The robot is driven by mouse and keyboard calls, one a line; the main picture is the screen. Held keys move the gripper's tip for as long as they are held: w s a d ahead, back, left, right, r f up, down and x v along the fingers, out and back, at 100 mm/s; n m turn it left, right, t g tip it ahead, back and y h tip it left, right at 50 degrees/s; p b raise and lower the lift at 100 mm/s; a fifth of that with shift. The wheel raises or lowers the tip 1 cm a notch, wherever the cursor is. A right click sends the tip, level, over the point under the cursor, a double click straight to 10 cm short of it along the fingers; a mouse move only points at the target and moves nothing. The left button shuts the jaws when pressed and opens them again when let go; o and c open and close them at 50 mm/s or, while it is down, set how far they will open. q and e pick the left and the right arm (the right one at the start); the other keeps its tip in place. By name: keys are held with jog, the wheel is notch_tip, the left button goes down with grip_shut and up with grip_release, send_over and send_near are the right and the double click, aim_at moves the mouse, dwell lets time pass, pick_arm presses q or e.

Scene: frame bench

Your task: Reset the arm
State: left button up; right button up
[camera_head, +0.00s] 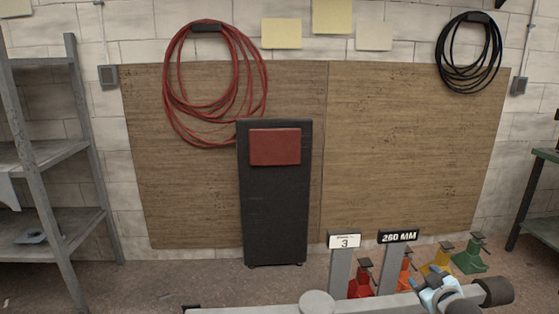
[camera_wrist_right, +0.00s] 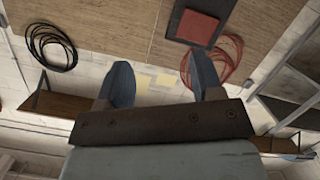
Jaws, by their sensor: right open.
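My right gripper (camera_wrist_right: 163,78) shows in the right wrist view with its two blue-grey fingers wide apart. Nothing is between the fingers, only the distant wall and its yellow notes behind. The gripper is well clear of everything in view. In the head view, grey and light blue parts that look like my own arm lie along the bottom right edge; the fingertips cannot be made out there. My left gripper is not in view.
A black board (camera_head: 275,210) with a red panel (camera_head: 275,147) leans at the wooden wall panel (camera_head: 400,140). A red hose (camera_head: 175,90) and black cable (camera_head: 445,60) hang above. Grey shelves (camera_head: 60,155) stand left. Several coloured stands (camera_head: 470,257) and two signposts (camera_head: 340,268) are low right.

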jog(key=s+a+f+g+y, duration=0.15)
jog(key=s+a+f, duration=0.25)
jog(key=s+a, duration=0.5)
jog(key=s+a+f+y, duration=0.2)
jog(key=s+a+f, duration=0.1)
jog(key=s+a, duration=0.6)
jog(key=s+a+r+m+y, duration=0.25)
jog(key=s+a, duration=0.55)
jog(key=s, duration=0.6)
pick_arm(q)
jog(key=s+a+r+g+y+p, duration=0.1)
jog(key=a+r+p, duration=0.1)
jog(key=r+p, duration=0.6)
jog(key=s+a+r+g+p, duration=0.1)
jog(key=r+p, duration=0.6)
jog(key=p, duration=1.6)
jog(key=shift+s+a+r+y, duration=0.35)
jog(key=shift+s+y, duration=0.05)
pick_arm(e)
jog(key=s+d+r+g+h, duration=0.1)
jog(key=r, duration=0.7)
jog(key=s+d+r+g+h, duration=0.1)
jog(key=s+d+r, duration=0.1)
jog(key=r, duration=0.6)
jog(key=shift+r+g+h, duration=0.25)
jog(key=shift+g+h, duration=0.05)
jog(key=shift+g, duration=0.05)
